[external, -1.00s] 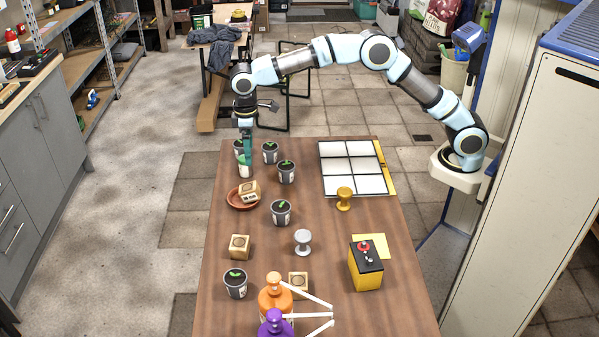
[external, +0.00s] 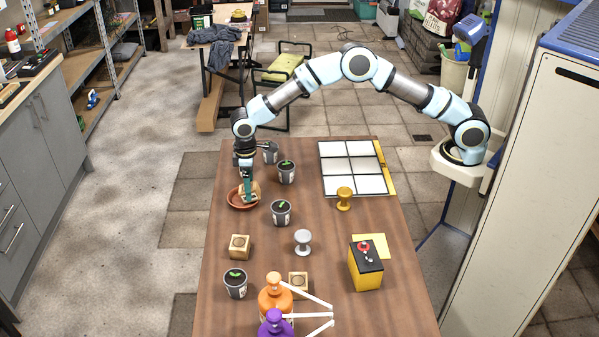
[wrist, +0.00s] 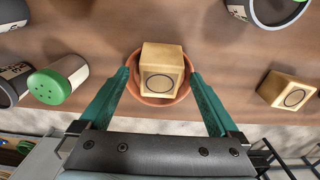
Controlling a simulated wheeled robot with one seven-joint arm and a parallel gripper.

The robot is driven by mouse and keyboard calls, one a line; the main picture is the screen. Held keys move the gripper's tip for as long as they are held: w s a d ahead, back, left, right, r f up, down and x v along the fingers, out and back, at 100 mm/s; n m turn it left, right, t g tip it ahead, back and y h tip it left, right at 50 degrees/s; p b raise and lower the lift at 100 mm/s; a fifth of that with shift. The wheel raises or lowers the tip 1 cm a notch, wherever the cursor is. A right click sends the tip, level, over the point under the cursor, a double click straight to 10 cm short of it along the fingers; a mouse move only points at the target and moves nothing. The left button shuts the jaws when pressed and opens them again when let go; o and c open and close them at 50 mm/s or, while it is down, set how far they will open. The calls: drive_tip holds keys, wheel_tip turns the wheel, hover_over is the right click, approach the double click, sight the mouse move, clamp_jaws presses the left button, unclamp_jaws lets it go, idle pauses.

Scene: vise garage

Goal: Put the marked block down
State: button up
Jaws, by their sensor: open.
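A pale wooden block (wrist: 162,70) with a dark ring mark sits in a terracotta saucer (external: 232,203) at the left edge of the table. In the external view my gripper (external: 247,197) is down at this saucer and partly hides the block. In the wrist view my gripper (wrist: 159,75) has its green fingers apart, one on each side of the block and saucer. Small gaps show between the fingers and the block. Two more ring-marked blocks stand on the table, one at left (external: 239,246) and one nearer the front (external: 298,284).
Plant pots (external: 286,172) stand behind and to the right of the saucer, with another pot (external: 281,212) close by. A white shaker with a green cap (wrist: 58,80) lies left in the wrist view. A white grid panel (external: 352,168) lies at the back right.

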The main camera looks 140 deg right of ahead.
drive_tip(key=shift+f, duration=1)
clamp_jaws()
wheel_tip(320, 180, up, 9)
drive_tip(key=shift+f+b, duration=0.2)
drive_tip(key=shift+b, duration=0.95)
drive_tip(key=shift+w+r, duration=0.15)
drive_tip(key=shift+r, duration=0.4)
drive_tip(key=shift+w+d+f+t+h, duration=0.1)
drive_tip(key=shift+w+d+t+h, duration=0.15)
drive_tip(key=shift+t+h, duration=0.45)
drive_tip(key=shift+w+d+f+t+h, duration=0.15)
drive_tip(key=shift+d+t+h, duration=0.1)
drive_tip(key=shift+t+h, duration=0.35)
wheel_tip(320, 180, down, 10)
drive_tip(key=p, duration=0.3)
